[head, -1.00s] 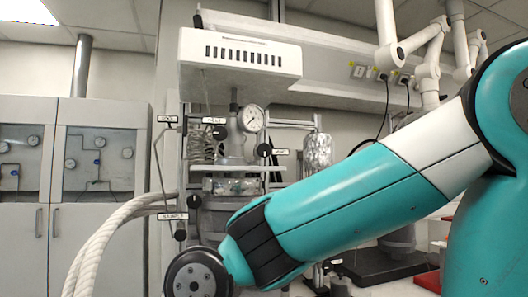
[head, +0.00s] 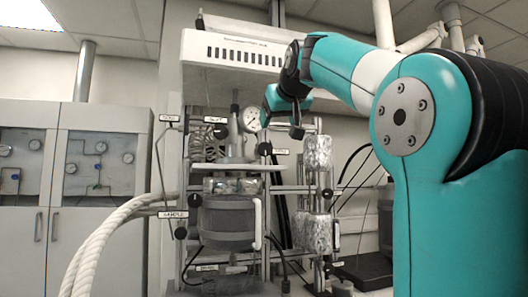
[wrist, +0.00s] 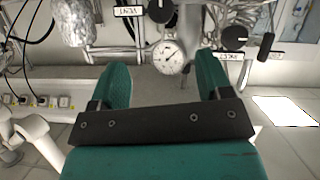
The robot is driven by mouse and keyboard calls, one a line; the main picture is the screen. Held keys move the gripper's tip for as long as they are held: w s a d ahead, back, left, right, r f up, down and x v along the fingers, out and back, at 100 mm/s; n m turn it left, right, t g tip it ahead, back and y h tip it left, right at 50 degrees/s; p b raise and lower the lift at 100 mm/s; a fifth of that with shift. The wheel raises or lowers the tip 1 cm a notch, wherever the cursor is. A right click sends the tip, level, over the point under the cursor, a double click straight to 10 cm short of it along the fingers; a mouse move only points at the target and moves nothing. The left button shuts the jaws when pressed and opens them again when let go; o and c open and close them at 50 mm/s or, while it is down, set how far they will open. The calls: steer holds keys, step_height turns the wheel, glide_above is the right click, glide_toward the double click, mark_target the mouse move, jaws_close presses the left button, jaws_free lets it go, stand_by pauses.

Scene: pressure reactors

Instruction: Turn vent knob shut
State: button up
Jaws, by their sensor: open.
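The vent knob (head: 264,149) is small, round and black. It sits beside its white VENT label (head: 281,151) on the reactor frame, below and right of the round gauge (head: 250,118). In the wrist view, which is upside down, the vent knob (wrist: 160,10) is at the top edge beside its inverted label (wrist: 128,11). My gripper (wrist: 162,76) is open and empty, its two teal fingers spread on either side of the gauge (wrist: 169,57). It touches no knob there. In the head view my gripper (head: 268,106) is above the vent knob, near the gauge.
The black inlet knob (wrist: 234,38) is close to one finger in the wrist view. The sample label (head: 173,214) is lower left. A foil-wrapped cylinder (head: 317,152) stands right of the vent knob. A white box (head: 235,55) overhangs the reactor. Thick white hoses (head: 95,235) curve at left.

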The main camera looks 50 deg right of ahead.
mark_target(265, 148)
steer(key=p+x, duration=0.2)
steer(key=x, duration=1.3)
steer(key=shift+w+d+f+p, duration=0.15)
steer(key=shift+w+f+p, duration=0.05)
steer(key=shift+w+p, duration=0.15)
steer(key=shift+s, duration=0.1)
steer(key=shift+c, duration=0.3)
steer(key=c, duration=0.9)
